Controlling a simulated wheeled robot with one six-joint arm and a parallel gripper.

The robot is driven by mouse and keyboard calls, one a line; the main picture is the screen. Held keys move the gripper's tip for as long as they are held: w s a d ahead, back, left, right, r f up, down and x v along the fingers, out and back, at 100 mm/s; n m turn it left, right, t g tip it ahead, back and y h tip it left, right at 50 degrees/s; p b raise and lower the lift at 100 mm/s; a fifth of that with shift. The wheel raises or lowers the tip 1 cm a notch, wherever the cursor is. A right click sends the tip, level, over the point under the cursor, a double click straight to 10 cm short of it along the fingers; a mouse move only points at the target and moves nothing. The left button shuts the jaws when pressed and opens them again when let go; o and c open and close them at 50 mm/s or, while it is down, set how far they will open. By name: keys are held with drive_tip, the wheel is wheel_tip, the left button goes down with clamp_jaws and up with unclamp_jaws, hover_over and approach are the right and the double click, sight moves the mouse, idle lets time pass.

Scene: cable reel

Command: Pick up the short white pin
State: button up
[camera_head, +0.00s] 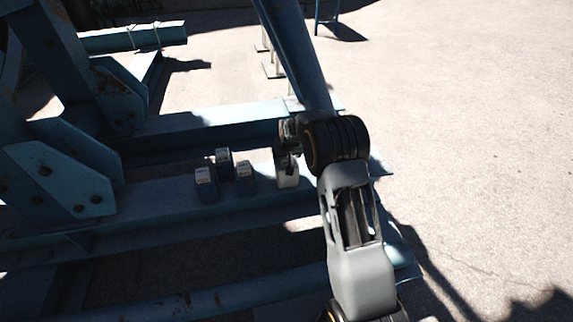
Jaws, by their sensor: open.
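A short white upright piece (288,178), which looks like the white pin, stands on the blue steel beam just right of the small blocks. My gripper (286,155) is at its top, reaching in from the right, and hides its upper part. My gripper is open. The fingers are dark and small, so I cannot tell whether they are around the white piece or only above it, or whether they touch it.
Three small dark blue blocks with pale tops, a front left one (206,186), a back one (223,162) and a right one (244,178), stand left of my gripper on the beam (150,205). A slanted blue post (295,55) rises behind my wrist. Concrete at right is clear.

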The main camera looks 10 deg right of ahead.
drive_tip(key=shift+w+f, duration=0.1)
drive_tip(key=shift+f, duration=0.05)
drive_tip(key=shift+c, duration=0.4)
drive_tip(key=c, duration=1.3)
wheel_tip(320, 180, up, 10)
drive_tip(key=shift+r+p, duration=0.1)
drive_tip(key=shift+p, duration=1.15)
drive_tip(key=shift+r, duration=0.1)
drive_tip(key=shift+r+p, duration=0.65)
